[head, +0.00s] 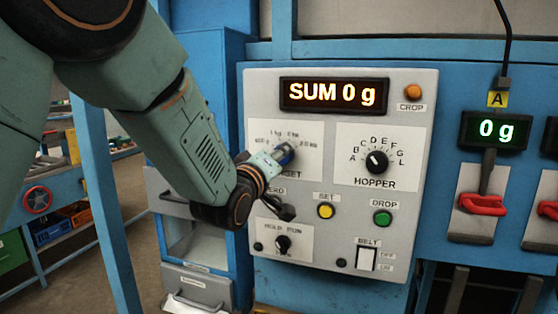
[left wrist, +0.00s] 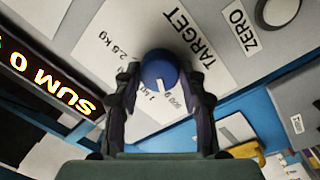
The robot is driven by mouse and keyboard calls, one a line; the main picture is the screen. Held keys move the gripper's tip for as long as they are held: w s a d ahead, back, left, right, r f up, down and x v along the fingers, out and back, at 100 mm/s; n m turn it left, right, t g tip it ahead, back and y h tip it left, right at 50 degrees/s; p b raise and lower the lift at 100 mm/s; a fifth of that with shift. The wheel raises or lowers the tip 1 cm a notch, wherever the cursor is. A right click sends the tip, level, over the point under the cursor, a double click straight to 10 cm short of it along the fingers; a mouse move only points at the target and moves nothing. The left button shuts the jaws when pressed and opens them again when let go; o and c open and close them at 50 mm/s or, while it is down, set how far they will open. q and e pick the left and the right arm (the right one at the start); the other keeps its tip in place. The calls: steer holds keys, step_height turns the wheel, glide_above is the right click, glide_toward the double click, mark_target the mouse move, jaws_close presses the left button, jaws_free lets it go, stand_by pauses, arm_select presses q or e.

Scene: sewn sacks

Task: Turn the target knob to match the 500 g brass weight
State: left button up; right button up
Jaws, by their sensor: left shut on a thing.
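The blue target knob (head: 286,154) sits on the white TARGET plate (head: 311,134) at the upper left of the control panel. My left gripper (head: 279,158) reaches it from the left and is shut on it. In the left wrist view the knob (left wrist: 157,70) is between the two dark fingers (left wrist: 162,82). Its white mark points down in that view, to the 1 kg and 500 g side of the dial; I cannot tell the exact setting. The 2.5 kg label is on the opposite side. No brass weight shows. My right gripper is not in view.
The panel display (head: 334,95) reads SUM 0 g; scale A's display (head: 495,131) reads 0 g. The black hopper knob (head: 376,162), yellow button (head: 326,211), green DROP button (head: 382,218) and small lower-left knob (head: 283,243) are nearby. Red handles (head: 483,204) are at right.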

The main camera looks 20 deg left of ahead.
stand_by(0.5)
arm_select(q)
steer(key=o, duration=1.1)
steer(key=shift+s+a+r, duration=0.1)
steer(key=shift+s, duration=0.1)
steer(key=shift+o, duration=0.2)
steer(key=shift+w, duration=0.1)
steer(key=s+a, duration=0.1)
steer(key=s, duration=1.1)
steer(key=shift+f, duration=0.3)
